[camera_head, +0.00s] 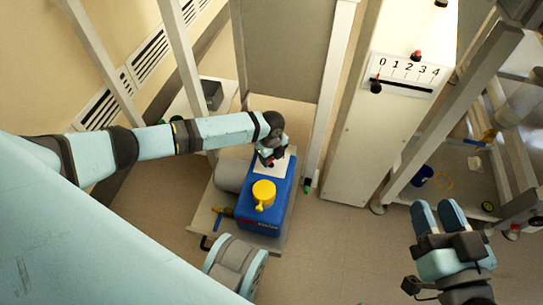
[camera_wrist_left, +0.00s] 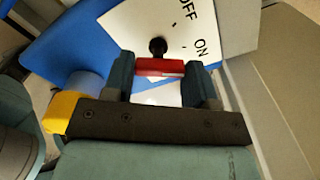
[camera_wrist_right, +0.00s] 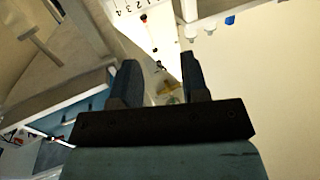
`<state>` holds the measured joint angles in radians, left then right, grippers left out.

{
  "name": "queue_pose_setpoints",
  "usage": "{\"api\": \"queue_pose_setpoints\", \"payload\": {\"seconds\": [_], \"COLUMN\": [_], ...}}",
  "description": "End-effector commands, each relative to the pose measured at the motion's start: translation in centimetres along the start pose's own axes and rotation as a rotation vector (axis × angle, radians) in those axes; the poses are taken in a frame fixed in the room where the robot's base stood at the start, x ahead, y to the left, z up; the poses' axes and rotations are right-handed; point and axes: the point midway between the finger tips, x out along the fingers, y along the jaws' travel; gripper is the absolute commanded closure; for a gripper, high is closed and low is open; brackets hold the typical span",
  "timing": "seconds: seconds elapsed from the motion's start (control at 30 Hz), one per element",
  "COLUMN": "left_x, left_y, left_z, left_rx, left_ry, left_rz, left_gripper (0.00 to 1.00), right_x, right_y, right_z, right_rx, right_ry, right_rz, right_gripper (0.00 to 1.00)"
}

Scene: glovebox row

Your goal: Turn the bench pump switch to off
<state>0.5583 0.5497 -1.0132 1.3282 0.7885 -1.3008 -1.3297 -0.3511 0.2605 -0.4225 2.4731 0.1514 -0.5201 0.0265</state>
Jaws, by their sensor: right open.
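The bench pump is a blue box (camera_head: 268,222) with a yellow cap, low on a stand in the head view. Its white switch plate (camera_wrist_left: 125,22) carries the words OFF and ON. The pump switch shows a red bar (camera_wrist_left: 160,67) and a black round knob (camera_wrist_left: 157,46). My left gripper (camera_head: 268,161) is at the plate; in the left wrist view its fingers (camera_wrist_left: 161,80) stand at both ends of the red bar and seem to touch it. The switch's setting is unclear. My right gripper (camera_head: 439,212) is open and empty, far right of the pump.
A white cabinet (camera_head: 385,140) with a slider scale marked 0 to 4 stands right of the pump. A grey post (camera_head: 322,110) is close beside the pump. A shelf frame (camera_head: 455,110) stands at the right, with a blue cup (camera_head: 422,175) low behind it. Open floor lies between.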

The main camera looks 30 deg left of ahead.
Motion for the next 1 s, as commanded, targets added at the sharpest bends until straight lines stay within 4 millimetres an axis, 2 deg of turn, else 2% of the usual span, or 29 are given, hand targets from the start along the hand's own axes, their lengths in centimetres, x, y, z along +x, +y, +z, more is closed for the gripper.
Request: {"api": "queue_pose_setpoints", "payload": {"seconds": [0.33, 0.53, 0.8, 1.0], "left_x": [-0.3, -0.6, -0.5, -0.3], "left_y": [0.0, 0.1, 0.1, 0.0], "left_z": [0.0, -0.1, -0.1, 0.0], "left_rx": [-0.035, -0.138, -0.326, -0.438], "left_ry": [0.001, 0.001, 0.002, 0.002], "left_rz": [0.001, 0.003, 0.003, 0.002], "left_gripper": [0.72, 0.72, 0.72, 0.72], "right_x": [-0.1, -0.7, -1.0, -1.3], "right_y": [-0.2, -1.2, -1.3, -1.4], "right_z": [-0.7, -0.8, -5.3, -7.5], "right_rx": [0.023, 0.132, 0.129, 0.121], "right_ry": [-0.011, -0.071, 0.098, 0.176], "right_rz": [-0.005, -0.003, 0.029, 0.039], "right_gripper": [0.59, 0.59, 0.59, 0.59]}}
